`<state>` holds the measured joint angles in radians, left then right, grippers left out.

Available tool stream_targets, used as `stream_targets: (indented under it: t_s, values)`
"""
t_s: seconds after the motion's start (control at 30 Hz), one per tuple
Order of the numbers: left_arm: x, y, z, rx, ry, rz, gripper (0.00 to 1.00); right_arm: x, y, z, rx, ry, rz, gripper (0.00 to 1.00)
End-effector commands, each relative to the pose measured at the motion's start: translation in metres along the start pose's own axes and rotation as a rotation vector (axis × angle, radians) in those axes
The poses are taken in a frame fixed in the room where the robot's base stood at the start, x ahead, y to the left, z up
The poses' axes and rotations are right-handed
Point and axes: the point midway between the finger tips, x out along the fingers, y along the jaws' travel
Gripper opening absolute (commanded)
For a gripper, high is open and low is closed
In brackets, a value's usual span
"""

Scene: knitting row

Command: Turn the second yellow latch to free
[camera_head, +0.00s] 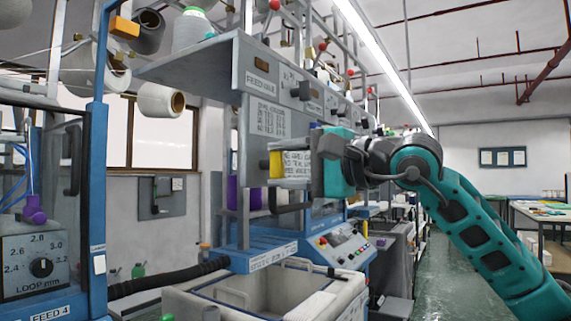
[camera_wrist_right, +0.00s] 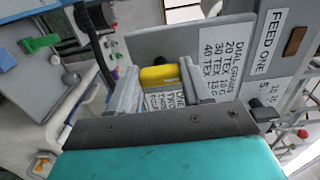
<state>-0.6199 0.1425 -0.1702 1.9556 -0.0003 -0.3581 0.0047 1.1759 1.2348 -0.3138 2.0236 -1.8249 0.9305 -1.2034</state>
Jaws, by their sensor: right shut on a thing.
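The yellow latch (camera_head: 275,164) is on the front of the grey feed panel, below a printed number plate. In the right wrist view the yellow latch (camera_wrist_right: 160,75) lies between the two pale fingers of my right gripper (camera_wrist_right: 158,82). In the head view my right gripper (camera_head: 288,165) reaches in from the right and is shut on the latch. The fingers and the teal hand hide part of the latch and the panel around it. I cannot tell how far the latch is turned. My left gripper is not in view.
A grey open bin (camera_head: 335,291) stands below. A blue-framed cabinet with a dial (camera_head: 41,267) is at the left. The aisle floor (camera_head: 440,265) at the right is clear.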

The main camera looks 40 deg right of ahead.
Motion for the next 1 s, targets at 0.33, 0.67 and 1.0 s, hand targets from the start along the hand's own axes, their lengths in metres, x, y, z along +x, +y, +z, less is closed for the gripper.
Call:
stream_targets:
  t_s: [0.33, 0.67, 1.0]
  values:
    - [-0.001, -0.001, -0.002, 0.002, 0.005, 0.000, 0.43, 0.000, 0.001, 0.000, -0.004, 0.001, 0.001, 0.55]
    - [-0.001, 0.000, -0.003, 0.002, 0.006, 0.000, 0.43, 0.000, 0.000, 0.000, -0.002, 0.000, 0.000, 0.74]
    - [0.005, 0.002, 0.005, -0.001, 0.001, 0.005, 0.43, -0.021, 0.003, -0.001, -0.003, 0.005, 0.001, 0.74]
